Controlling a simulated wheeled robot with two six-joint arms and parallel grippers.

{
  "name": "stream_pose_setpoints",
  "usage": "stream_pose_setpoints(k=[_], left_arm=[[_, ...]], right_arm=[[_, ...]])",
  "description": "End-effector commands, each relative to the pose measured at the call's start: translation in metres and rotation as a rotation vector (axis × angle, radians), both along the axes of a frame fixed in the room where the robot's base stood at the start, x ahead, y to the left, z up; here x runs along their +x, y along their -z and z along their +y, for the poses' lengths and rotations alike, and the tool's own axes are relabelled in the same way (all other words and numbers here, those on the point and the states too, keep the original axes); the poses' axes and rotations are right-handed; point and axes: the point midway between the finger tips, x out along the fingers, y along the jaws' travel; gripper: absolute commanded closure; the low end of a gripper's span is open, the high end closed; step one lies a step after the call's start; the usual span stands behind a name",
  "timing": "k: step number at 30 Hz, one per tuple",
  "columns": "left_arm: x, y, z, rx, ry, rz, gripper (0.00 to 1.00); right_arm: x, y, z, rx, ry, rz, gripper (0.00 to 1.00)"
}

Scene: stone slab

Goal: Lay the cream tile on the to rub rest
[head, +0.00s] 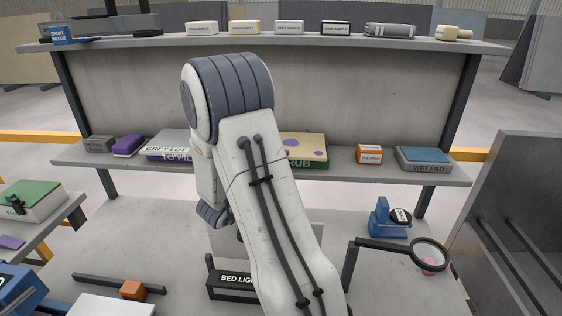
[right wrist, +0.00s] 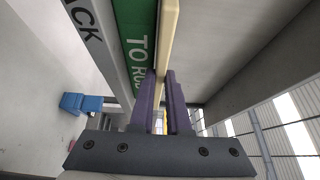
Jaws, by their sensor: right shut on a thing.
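The cream tile (head: 306,143), with purple blotches on its top, is flat at the green to rub rest (head: 322,163) on the lower shelf. My right arm hides its left part. In the right wrist view the tile (right wrist: 167,30) is a cream strip close against the green rest (right wrist: 138,42); I cannot tell whether a thin gap remains. My right gripper (right wrist: 162,78) is shut on the tile's edge with its purple fingers. In the head view my arm hides that gripper. My left gripper is not in view.
On the lower shelf, a grey lot (head: 168,149) on a purple-fronted rest stands left, with a purple block (head: 128,146). An orange box (head: 369,154) and the wet pad (head: 424,157) stand right. The upper shelf (head: 170,42) overhangs. A magnifier (head: 430,254) stands front right.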

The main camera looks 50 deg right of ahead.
Motion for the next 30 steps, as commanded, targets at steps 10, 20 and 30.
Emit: stream_pose_setpoints(k=[10,20,30], left_arm=[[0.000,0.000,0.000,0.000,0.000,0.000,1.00],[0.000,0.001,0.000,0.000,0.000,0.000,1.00],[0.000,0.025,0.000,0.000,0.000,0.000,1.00]], right_arm=[[0.000,-0.002,0.000,-0.003,0.000,-0.002,0.50],[0.000,0.001,0.002,0.002,-0.001,0.001,0.50],[-0.007,0.004,0.058,0.000,-0.008,-0.003,0.50]])
